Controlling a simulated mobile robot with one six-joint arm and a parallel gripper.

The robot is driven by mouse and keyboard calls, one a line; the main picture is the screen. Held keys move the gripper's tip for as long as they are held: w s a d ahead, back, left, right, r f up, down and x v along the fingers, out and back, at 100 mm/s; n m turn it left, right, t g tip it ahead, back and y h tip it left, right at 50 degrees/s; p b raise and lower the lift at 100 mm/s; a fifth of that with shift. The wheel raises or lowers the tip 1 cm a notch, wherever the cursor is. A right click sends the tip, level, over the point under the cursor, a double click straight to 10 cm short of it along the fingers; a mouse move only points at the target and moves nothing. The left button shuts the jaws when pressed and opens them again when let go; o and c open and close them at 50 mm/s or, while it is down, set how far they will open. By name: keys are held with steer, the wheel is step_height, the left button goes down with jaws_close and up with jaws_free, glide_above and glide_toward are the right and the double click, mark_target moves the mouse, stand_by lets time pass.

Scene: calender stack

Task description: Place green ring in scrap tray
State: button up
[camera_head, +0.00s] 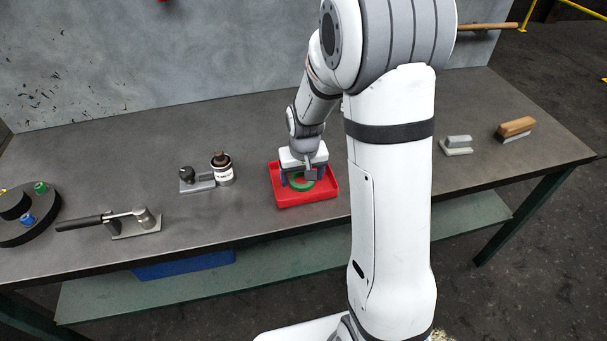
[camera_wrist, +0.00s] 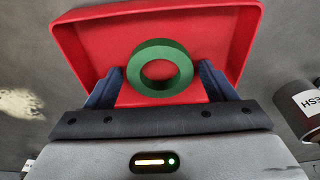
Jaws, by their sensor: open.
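The green ring (camera_wrist: 160,48) lies inside the red scrap tray (camera_wrist: 80,38) in the wrist view. In the head view my gripper (camera_head: 300,179) is over the tray.
A handled tool (camera_head: 120,221) and a black round stand (camera_head: 30,226) lie farther left. A brush (camera_head: 515,129) and a grey block (camera_head: 457,144) sit at the right.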

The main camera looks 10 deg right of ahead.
step_height(320, 180, up, 12)
steer(key=s, duration=0.2)
steer(key=s+r, duration=0.2)
steer(key=s, duration=0.7)
steer(key=s+r+t, duration=0.1)
steer(key=s+r, duration=0.2)
steer(key=s, duration=0.7)
steer(key=shift+d, duration=0.25)
